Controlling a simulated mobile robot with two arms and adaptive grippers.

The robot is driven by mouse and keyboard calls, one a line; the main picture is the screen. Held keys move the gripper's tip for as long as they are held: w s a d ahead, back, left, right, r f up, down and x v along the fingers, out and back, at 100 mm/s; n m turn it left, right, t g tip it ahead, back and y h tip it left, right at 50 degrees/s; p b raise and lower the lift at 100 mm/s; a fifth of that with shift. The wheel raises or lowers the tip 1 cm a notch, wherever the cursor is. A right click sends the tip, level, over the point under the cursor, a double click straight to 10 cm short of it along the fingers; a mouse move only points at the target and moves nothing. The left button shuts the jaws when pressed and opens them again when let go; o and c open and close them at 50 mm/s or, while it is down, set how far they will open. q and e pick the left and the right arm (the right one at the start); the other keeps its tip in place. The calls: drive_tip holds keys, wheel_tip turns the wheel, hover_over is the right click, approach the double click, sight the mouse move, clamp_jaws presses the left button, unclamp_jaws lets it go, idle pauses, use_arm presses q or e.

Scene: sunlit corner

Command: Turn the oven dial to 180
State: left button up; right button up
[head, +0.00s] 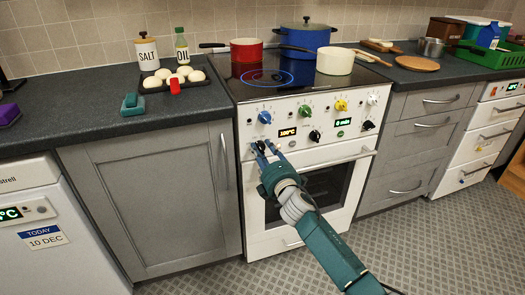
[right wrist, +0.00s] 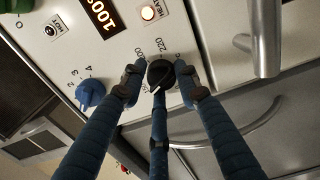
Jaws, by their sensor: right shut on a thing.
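The oven dial (right wrist: 161,73) is a black round knob with a white pointer line, on the white oven front (head: 262,165). Parts of the scale, including 220, show around the dial. The display (head: 288,132) reads 100°C; it also shows in the right wrist view (right wrist: 101,18). My right gripper (head: 260,148) is shut on the dial, its dark blue fingers around the knob (right wrist: 164,80). My left gripper is not in view.
A blue knob (right wrist: 90,94) sits close beside the held dial. The oven door handle (head: 330,157) runs below the panel and shows near the fingers (right wrist: 262,38). Pots, including a red one (head: 246,50), stand on the hob. The floor before the oven is clear.

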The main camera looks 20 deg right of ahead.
drive_tip(key=shift+d+m, duration=0.25)
drive_tip(key=shift+m, duration=0.75)
drive_tip(key=shift+m+p, duration=0.35)
drive_tip(key=shift+m, duration=1.05)
drive_tip(key=m+p, duration=0.1)
drive_tip(key=m, duration=0.3)
drive_tip(key=shift+f, duration=0.15)
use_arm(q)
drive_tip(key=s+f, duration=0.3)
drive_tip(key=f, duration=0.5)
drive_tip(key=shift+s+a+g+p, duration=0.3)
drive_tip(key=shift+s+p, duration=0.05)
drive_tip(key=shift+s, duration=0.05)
use_arm(e)
drive_tip(key=shift+f+m, duration=0.1)
drive_tip(key=shift+m, duration=0.4)
drive_tip(key=o, duration=1.1)
drive_tip(key=shift+f, duration=0.1)
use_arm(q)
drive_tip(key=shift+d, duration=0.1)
use_arm(e)
drive_tip(key=shift+o, duration=0.2)
drive_tip(key=shift+a, duration=0.1)
